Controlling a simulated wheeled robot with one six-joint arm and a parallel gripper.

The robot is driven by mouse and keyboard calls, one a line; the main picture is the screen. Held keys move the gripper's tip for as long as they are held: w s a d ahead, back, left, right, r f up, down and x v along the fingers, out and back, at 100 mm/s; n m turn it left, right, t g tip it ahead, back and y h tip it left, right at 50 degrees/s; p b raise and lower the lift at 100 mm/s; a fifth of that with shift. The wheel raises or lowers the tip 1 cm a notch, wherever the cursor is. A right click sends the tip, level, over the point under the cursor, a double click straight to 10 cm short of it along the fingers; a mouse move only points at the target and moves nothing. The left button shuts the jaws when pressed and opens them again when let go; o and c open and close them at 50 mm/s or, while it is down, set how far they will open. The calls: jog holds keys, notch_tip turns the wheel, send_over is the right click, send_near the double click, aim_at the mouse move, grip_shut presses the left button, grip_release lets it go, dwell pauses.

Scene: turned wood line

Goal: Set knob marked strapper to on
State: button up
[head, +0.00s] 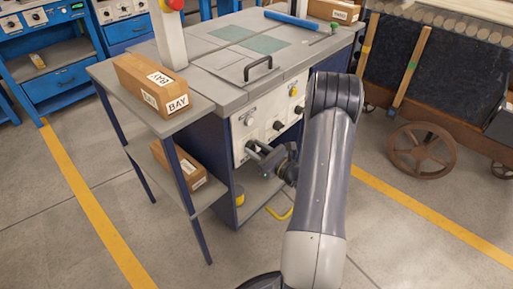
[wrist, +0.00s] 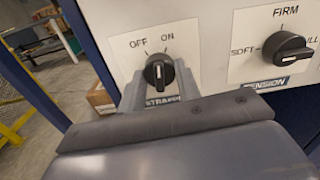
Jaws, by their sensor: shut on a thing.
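The strapper knob (wrist: 158,72) is a black round knob with a raised grip bar on a white plate, with OFF and ON printed above it. The label below it is partly covered by my gripper; only part of "STRAPPER" shows. The knob's bar stands roughly upright in the wrist view, and I cannot tell exactly which word it points to. My gripper (wrist: 158,92) has its grey fingers on either side of the knob, shut on it.
The tension knob (wrist: 286,48), marked SOFT and FIRM, is to the right. Other knobs (head: 277,125) sit on the same panel (head: 265,112) under the workbench top (head: 215,95). A wheeled cart (head: 425,148) is at right.

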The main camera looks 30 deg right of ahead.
jog(key=shift+m+p, duration=0.7)
jog(key=shift+m, duration=1.5)
jog(key=shift+f, duration=0.1)
jog(key=o, duration=1)
jog(key=shift+s, duration=0.15)
jog(key=p+v, duration=0.1)
jog(key=v, duration=0.9)
jog(key=shift+s+d, duration=0.15)
jog(key=shift+s, duration=0.15)
